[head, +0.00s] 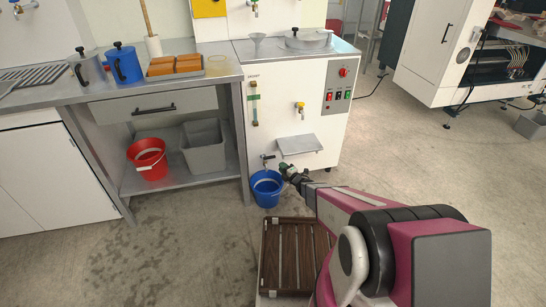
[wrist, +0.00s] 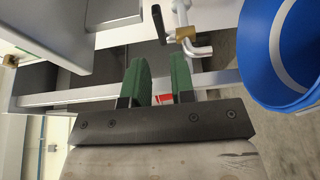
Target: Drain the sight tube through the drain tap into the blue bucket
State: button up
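The white machine (head: 285,82) has an upright sight tube (head: 254,104) on its front, at the left. The drain tap (head: 268,158) sticks out low on the same front. The blue bucket (head: 266,188) stands on the floor below it. In the wrist view the tap (wrist: 187,35) shows a dark lever, a brass-coloured body and a bent spout, just beyond my fingertips. The bucket (wrist: 256,58) fills the right side there. My gripper (wrist: 158,80) has two green fingers apart with nothing held. In the head view my gripper (head: 287,170) is right of the tap, above the bucket's right side.
A grey ledge (head: 299,144) juts from the machine above my gripper. A yellow-handled valve (head: 300,107) sits higher. A slatted brown platform (head: 285,255) lies low beside my arm. The bench at left holds a red bucket (head: 148,158) and grey bin (head: 205,148). Floor at left is clear, with damp-looking patches.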

aim_at(271, 157)
jog(key=x, duration=1)
jog(key=shift+w+a, duration=0.2)
jog(key=shift+w, duration=0.1)
grip_shut()
